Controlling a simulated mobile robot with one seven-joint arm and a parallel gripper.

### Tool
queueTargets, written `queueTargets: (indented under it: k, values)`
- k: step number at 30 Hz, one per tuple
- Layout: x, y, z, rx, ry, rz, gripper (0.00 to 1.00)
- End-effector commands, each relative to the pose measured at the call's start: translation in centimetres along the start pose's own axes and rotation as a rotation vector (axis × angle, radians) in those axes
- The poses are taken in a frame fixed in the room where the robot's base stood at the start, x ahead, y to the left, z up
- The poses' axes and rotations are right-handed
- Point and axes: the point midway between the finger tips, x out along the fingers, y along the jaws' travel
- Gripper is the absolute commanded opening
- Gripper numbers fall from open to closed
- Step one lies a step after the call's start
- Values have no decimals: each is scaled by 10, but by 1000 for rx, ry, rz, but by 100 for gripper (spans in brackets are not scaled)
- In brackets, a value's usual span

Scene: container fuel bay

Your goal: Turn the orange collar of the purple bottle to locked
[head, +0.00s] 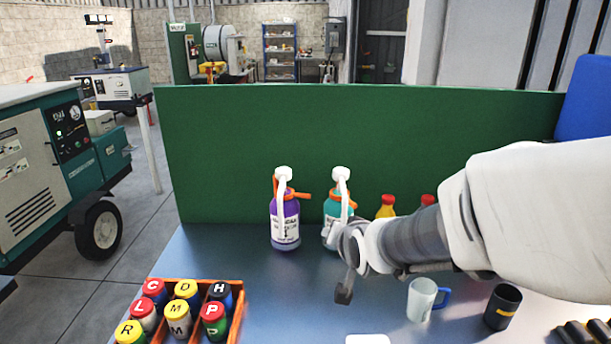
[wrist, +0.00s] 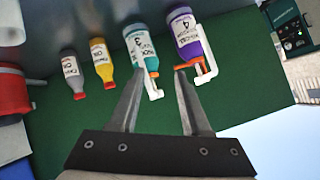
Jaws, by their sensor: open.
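The purple bottle (head: 285,222) stands upright on the blue-grey bench, with a white pump head and an orange collar (head: 295,194) at its neck. In the wrist view the purple bottle (wrist: 186,35) appears inverted, with its orange collar (wrist: 188,67) close to the right fingertip. Whether they touch I cannot tell. My gripper (wrist: 158,71) is open, with nothing seen held between its fingers. In the head view my gripper (head: 344,291) is to the right of the purple bottle, in front of the teal bottle (head: 332,226).
The teal bottle stands right beside the purple one. Yellow (head: 387,206) and red-capped bottles stand farther right, partly behind my arm. A green panel (head: 350,130) closes the back. An orange crate (head: 240,318) of lettered bottles, a mug (head: 421,299) and a dark cup (head: 502,306) stand in front.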

Motion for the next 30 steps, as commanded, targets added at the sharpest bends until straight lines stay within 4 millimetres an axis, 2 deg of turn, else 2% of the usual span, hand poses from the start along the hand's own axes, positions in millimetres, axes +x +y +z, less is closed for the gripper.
queueTargets:
  k: [1, 6, 9, 15, 24, 30]
  values:
    - [18, -5, 3, 46, 15, -30, 47]
    - [63, -26, 5, 225, 103, -159, 47]
    - [84, -35, 8, 345, 151, -236, 47]
    - [114, -44, 17, 617, 253, -388, 47]
    - [128, -34, 27, 955, 395, -546, 47]
    - [128, -29, 27, 1031, 437, -581, 47]
